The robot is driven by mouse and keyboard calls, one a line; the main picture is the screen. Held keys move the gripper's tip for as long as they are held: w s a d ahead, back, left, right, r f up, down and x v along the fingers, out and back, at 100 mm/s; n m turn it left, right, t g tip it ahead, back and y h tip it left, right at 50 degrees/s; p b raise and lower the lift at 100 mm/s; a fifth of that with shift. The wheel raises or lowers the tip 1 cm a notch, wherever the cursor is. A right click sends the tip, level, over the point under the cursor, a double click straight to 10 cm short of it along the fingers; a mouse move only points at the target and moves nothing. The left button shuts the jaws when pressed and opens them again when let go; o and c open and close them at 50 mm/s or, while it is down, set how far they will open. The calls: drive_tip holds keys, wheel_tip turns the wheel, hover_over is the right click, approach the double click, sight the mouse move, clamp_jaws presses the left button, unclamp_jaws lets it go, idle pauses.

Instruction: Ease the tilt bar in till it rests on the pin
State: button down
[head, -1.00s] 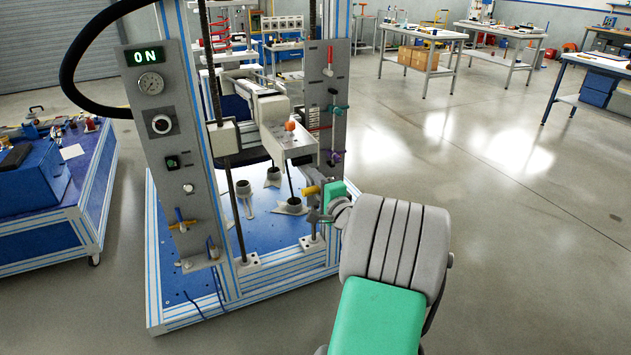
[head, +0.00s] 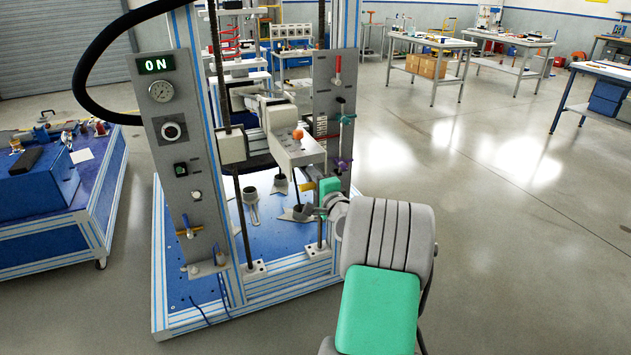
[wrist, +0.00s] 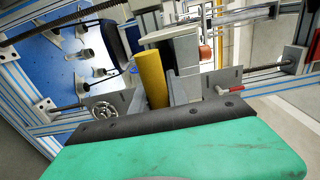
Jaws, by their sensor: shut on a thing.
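A yellow bar (wrist: 151,78), which I take for the tilt bar, stands up just beyond the dark edge of my green-and-grey wrist in the wrist view. In the head view only a small yellow piece (head: 309,186) shows beside the green block (head: 329,187). My gripper (head: 316,209) is shut on the bar, at the front right post of the test frame. The fingers are small and partly hidden in the head view, so the exact grip is unclear. I cannot make out the pin or whether the bar touches it.
A grey housing with an orange knob (head: 298,134) is just above and behind my gripper. The right panel (head: 333,100) carries red, green and purple levers. The left panel (head: 172,130) reads ON. A blue bench (head: 45,235) stands at left; the floor at right is open.

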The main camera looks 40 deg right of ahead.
drive_tip(key=c, duration=1.4)
unclamp_jaws()
drive_tip(key=shift+s, duration=0.15)
drive_tip(key=b+v, duration=0.1)
drive_tip(key=v, duration=1.3)
drive_tip(key=w+a+f+n+g+y+p, duration=0.1)
drive_tip(key=w+a+n+g+y+p, duration=0.3)
drive_tip(key=a+n, duration=0.7)
drive_tip(key=s+a+n+g+y+p, duration=0.1)
drive_tip(key=a+n+g, duration=0.1)
drive_tip(key=a, duration=0.5)
drive_tip(key=s+a+f+n+g+y, duration=0.1)
drive_tip(key=a+n+g, duration=0.1)
drive_tip(key=a, duration=0.6)
drive_tip(key=shift+a+f+g+y+p, duration=0.3)
drive_tip(key=shift+g+y+p, duration=0.1)
drive_tip(key=shift+g, duration=0.1)
